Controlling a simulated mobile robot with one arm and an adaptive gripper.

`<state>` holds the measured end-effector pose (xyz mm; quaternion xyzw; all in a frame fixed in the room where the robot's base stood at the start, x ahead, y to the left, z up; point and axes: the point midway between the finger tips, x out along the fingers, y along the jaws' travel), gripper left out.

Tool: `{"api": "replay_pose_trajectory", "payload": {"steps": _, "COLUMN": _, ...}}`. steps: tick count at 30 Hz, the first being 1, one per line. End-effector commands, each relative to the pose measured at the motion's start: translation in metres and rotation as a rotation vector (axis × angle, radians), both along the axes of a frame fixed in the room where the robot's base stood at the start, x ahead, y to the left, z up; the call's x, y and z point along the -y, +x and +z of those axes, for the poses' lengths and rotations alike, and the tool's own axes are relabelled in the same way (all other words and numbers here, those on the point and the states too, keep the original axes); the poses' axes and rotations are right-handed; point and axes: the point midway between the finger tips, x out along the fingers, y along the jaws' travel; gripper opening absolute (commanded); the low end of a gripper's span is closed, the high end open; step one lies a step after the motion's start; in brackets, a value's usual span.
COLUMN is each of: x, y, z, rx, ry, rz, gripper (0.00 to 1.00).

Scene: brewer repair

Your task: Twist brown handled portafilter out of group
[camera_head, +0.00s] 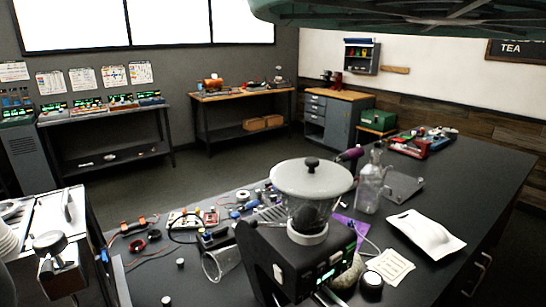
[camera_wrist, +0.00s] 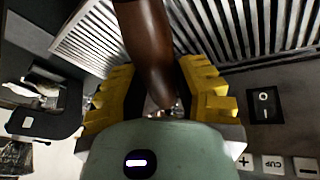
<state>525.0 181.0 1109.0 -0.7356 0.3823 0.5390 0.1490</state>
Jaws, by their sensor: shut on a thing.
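The brown handle (camera_wrist: 150,45) of the portafilter runs down from the top of the wrist view. My gripper (camera_wrist: 158,88) has its yellow-padded fingers closed around it, one pad on each side. The lower end of the handle disappears behind my gripper's green-grey body. The group and the portafilter's basket cannot be made out. A ribbed metal grate (camera_wrist: 245,30) lies behind the handle. A dark panel with a rocker switch (camera_wrist: 265,104) and light buttons marked CUP, plus and minus (camera_wrist: 273,164) is at the right. My gripper is not visible in the head view.
In the head view, a grinder with a lidded clear hopper (camera_head: 311,185) stands on the dark counter. A glass bottle (camera_head: 370,185), a white tray (camera_head: 427,232), a tipped clear cup (camera_head: 220,264) and loose tools surround it. Steel equipment (camera_head: 50,220) fills the left edge.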

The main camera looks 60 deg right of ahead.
Motion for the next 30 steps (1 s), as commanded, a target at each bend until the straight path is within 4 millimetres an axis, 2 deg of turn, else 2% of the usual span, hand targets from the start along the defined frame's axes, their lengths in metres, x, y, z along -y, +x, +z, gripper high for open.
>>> {"api": "replay_pose_trajectory", "payload": {"steps": 23, "x": -0.014, "y": 0.024, "z": 0.002, "rx": 0.004, "ry": -0.001, "rz": -0.258, "gripper": 0.00}}
{"api": "replay_pose_trajectory", "payload": {"steps": 30, "x": -0.015, "y": 0.024, "z": 0.000, "rx": 0.001, "ry": -0.002, "rz": -0.290, "gripper": 0.00}}
